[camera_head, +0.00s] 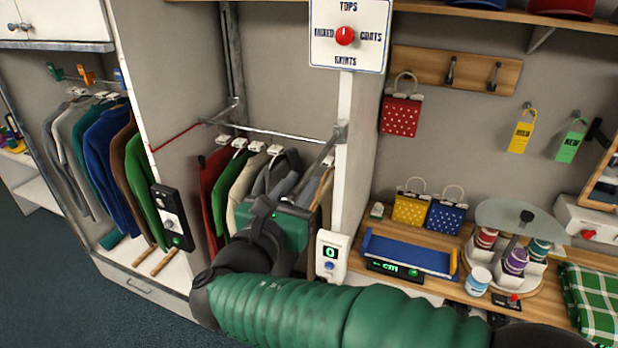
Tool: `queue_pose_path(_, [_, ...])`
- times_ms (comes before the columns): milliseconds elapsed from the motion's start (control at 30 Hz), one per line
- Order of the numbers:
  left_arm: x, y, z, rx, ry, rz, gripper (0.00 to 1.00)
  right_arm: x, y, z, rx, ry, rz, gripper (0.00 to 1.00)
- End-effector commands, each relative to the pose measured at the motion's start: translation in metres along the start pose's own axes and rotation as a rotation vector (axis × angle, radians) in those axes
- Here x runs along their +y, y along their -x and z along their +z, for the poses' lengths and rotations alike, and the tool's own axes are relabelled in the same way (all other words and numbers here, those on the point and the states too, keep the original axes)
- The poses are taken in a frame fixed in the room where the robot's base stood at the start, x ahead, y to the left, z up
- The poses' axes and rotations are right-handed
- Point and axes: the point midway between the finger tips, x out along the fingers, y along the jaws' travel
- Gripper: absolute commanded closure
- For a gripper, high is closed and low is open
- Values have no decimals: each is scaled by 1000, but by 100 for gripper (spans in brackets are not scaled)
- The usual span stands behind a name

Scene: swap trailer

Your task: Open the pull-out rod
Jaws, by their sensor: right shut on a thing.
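A thin metal rod (270,131) runs across the front of the middle clothes bay, above the hanging garments. A thin red bar (176,137) slopes down from its left end to the white partition. My right gripper (331,150) reaches up from its green body (287,230) to the rod's right end, beside the white post. It is shut on the rod there, though the fingertips are small and the exact contact is hard to see. My left gripper is not in view.
Garments (245,185) hang close behind my right wrist. A dial sign (348,35) tops the post, and a small counter box (332,256) stands at its foot. A wooden counter (455,277) at right carries gift bags, a blue tray (410,254) and a jar carousel (512,262).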

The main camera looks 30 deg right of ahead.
Motion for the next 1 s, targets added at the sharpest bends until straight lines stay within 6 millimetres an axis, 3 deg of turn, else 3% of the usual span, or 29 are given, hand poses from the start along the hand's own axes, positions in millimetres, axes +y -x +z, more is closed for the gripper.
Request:
queue_pose_path(300, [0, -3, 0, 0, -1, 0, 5, 0, 36, 3, -5, -4, 2, 100])
queue_pose_path(667, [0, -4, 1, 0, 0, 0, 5, 0, 43, 2, -4, 0, 0, 100])
queue_pose_path(700, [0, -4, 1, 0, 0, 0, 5, 0, 43, 2, -3, 1, 1, 70])
queue_pose_path(833, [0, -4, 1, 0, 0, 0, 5, 0, 43, 2, -5, 0, 0, 53])
queue_pose_path(1000, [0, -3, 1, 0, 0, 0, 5, 0, 40, 3, -6, -2, -1, 52])
